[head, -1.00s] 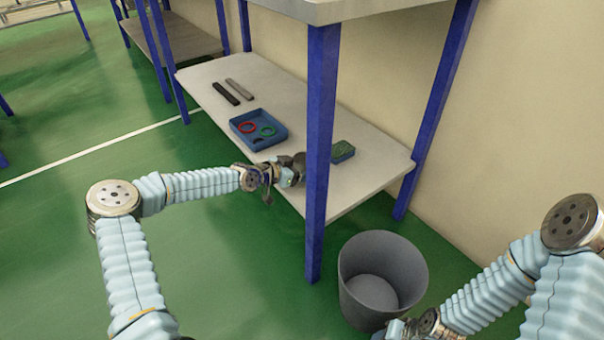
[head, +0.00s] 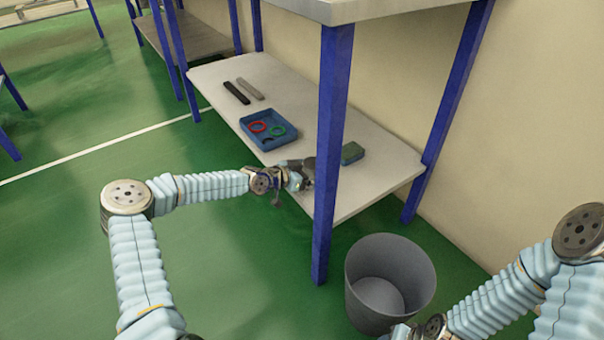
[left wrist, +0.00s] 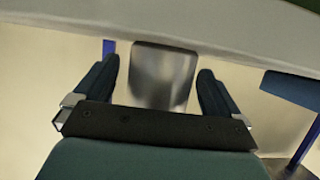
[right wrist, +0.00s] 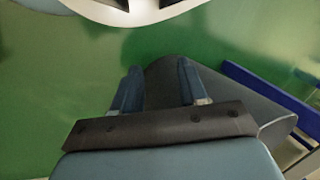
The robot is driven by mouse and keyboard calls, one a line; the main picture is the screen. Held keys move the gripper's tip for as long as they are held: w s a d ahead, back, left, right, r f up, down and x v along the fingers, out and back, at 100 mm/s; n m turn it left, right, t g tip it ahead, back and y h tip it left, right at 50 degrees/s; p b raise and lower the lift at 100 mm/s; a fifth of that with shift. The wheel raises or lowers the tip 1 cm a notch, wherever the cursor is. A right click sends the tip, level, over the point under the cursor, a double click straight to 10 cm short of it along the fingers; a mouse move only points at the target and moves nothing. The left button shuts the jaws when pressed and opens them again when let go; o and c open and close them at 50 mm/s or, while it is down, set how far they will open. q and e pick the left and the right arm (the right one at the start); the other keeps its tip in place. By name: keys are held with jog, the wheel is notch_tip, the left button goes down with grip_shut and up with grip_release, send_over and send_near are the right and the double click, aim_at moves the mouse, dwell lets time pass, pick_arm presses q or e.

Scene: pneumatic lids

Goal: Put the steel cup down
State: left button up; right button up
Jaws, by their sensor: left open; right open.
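The steel cup (left wrist: 163,75) is a smooth grey metal cup. In the left wrist view it stands between the two fingers of my left gripper (left wrist: 158,85), with a gap visible on each side. The fingers are open and not pressed on it. In the head view my left gripper (head: 299,181) is at the front edge of the lower shelf (head: 345,205), beside the blue post, and the cup is small and mostly hidden there. My right gripper (right wrist: 157,88) is open and empty, low near the grey bin; its fingers are barely in the head view.
A blue tray (head: 250,136) with red and green rings lies on the shelf, left of the cup. Behind it are a dark bar (head: 236,92) and a grey bar (head: 249,88). A green-topped box (head: 352,153) lies right of the blue post (head: 331,150). A grey bin (head: 362,303) stands on the floor.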

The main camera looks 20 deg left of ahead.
pick_arm(q)
jog(key=v, duration=1.2)
jog(key=shift+p, duration=0.45)
pick_arm(e)
jog(key=shift+r, duration=0.55)
pick_arm(q)
jog(key=shift+s, duration=0.15)
